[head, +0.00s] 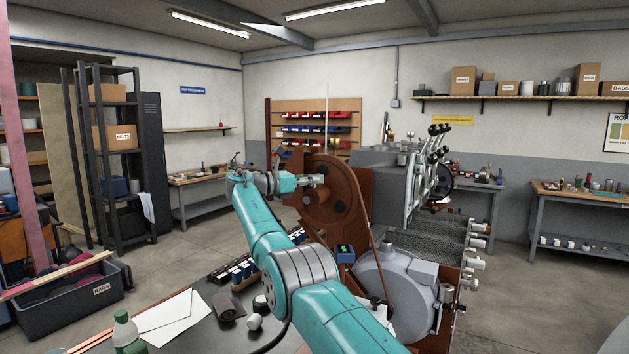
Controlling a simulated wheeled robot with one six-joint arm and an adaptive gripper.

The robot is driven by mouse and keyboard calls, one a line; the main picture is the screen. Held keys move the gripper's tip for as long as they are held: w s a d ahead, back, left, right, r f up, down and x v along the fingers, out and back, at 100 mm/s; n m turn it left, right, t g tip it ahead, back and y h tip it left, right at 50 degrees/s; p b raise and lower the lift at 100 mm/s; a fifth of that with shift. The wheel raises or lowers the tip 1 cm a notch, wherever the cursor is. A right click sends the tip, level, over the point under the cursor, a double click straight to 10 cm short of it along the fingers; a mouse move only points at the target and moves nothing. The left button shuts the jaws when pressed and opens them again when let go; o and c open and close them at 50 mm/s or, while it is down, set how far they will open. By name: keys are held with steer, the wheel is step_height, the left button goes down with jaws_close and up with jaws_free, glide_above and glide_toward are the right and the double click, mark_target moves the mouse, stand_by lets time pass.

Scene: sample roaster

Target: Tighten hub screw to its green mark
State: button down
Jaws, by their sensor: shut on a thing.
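A rust-brown wheel (345,205) stands upright on the brown side of the roaster, near the middle of the head view. My gripper (319,181) is in front of the wheel's hub, pointing right. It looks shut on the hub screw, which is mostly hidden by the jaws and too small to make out. I cannot make out a green mark or how the screw stands to it.
A belt (371,240) runs from the wheel down to a grey motor housing (395,290). A small blue box with a green display (345,253) sits below the wheel. The near dark table (190,335) holds papers (165,318) and a green bottle (126,330).

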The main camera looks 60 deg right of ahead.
steer(key=shift+a+f, duration=0.1)
steer(key=shift+f, duration=0.05)
stand_by(0.5)
steer(key=c, duration=1.3)
jaws_free()
steer(key=shift+w+d+n+t, duration=0.2)
steer(key=shift+n+t, duration=0.2)
steer(key=shift+t, duration=0.1)
steer(key=shift+s+a+n+t+h, duration=0.1)
steer(key=shift+s+n+t+h, duration=0.1)
steer(key=shift+n+t+h, duration=0.95)
